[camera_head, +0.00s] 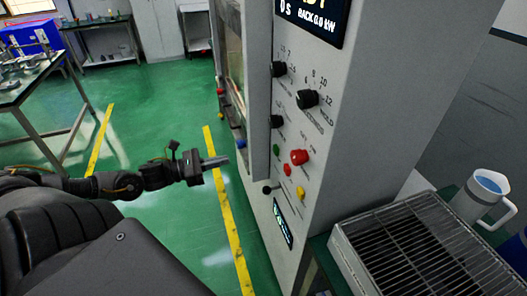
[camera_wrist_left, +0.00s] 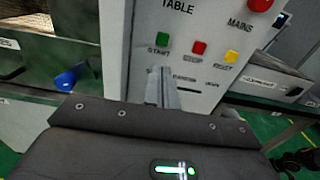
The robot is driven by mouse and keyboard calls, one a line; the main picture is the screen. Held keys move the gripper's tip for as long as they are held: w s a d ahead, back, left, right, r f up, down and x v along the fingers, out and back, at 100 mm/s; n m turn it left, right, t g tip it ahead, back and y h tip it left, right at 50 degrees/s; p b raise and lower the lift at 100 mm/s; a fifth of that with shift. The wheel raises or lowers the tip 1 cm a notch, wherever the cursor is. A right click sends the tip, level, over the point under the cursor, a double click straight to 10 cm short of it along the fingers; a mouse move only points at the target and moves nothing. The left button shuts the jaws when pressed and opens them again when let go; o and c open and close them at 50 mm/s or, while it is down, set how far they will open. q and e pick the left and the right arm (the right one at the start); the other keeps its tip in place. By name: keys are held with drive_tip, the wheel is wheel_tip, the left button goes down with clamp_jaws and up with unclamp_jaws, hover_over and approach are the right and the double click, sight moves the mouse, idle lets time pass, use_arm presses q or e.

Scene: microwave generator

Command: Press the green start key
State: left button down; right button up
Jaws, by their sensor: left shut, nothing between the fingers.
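The green start key (camera_head: 276,149) sits on the grey front panel of the generator cabinet (camera_head: 345,120), left of the large red mushroom button (camera_head: 299,157). In the left wrist view the green key (camera_wrist_left: 162,41) is labelled START. A red STOP key (camera_wrist_left: 199,47) and a yellow RESET key (camera_wrist_left: 231,56) are to its right. My left gripper (camera_head: 216,161) is shut and empty, left of the panel and apart from it in the head view. In the left wrist view its fingertips (camera_wrist_left: 158,72) appear just below the green key. My right gripper is out of view.
Black knobs (camera_head: 307,98) and a display (camera_head: 314,14) are higher on the panel. A small black lever (camera_head: 268,188) sits below the green key. A wire rack (camera_head: 425,250) and a jug (camera_head: 480,195) stand at right.

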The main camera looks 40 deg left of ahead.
use_arm(q)
drive_tip(key=shift+w, duration=0.1)
drive_tip(key=p, duration=0.3)
approach(276, 150)
drive_tip(key=w+d+f, duration=0.1)
drive_tip(key=w+d, duration=0.1)
drive_tip(key=w, duration=0.5)
drive_tip(key=shift+s+d+f, duration=0.1)
drive_tip(key=shift+f, duration=0.1)
